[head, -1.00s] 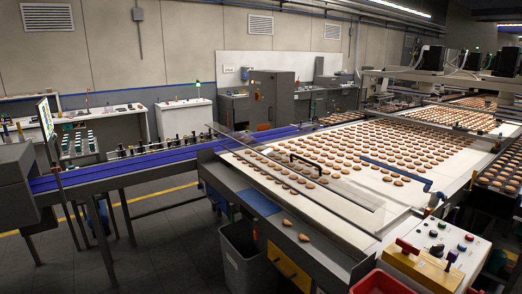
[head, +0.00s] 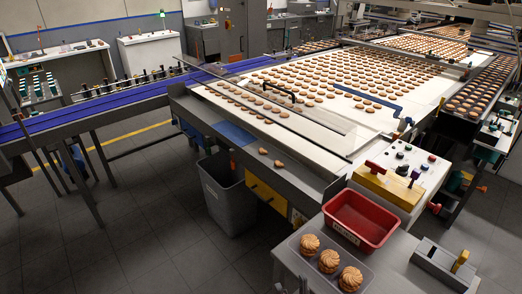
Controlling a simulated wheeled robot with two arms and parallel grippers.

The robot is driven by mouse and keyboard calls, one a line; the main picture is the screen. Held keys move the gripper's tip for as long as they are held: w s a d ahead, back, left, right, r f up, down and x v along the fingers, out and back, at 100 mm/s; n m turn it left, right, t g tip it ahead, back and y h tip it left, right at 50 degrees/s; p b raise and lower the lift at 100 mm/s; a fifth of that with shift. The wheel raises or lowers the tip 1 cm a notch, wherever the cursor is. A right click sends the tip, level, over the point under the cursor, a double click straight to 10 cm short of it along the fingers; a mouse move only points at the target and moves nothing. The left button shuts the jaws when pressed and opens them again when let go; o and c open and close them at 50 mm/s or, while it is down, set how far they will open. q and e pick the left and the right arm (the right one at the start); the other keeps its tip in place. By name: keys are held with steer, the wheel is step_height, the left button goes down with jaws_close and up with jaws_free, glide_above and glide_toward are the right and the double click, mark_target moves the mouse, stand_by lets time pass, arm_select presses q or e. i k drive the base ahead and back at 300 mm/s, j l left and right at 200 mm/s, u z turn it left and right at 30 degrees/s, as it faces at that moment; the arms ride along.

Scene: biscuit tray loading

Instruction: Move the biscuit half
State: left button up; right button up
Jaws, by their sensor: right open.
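Many more brown biscuit halves (head: 350,75) lie in rows on the white belt (head: 318,131). I cannot tell which one the task means. A clear tray (head: 316,277) on the grey table at the bottom holds 3 round ridged biscuits. What seem to be the fingertips of my right gripper (head: 291,286) show at the bottom edge, apart and empty, left of the tray. My left gripper is not in view.
A red bin (head: 385,236) stands behind the tray on the grey table (head: 392,275). A grey fixture with a yellow part (head: 460,260) is at right. A control panel (head: 432,164) stands behind the bin. A grey waste bin (head: 211,193) stands on the floor. Floor at lower left is clear.

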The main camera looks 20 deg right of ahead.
mark_target(262, 151)
steer(key=i+j+u, duration=0.1)
steer(key=i+u, duration=0.3)
steer(key=i, duration=0.5)
steer(key=i+j+z, duration=0.1)
steer(key=i+z, duration=0.25)
steer(key=i+j+z, duration=0.3)
steer(key=i, duration=0.15)
steer(key=i+j+z, duration=0.15)
steer(key=i+z, duration=0.2)
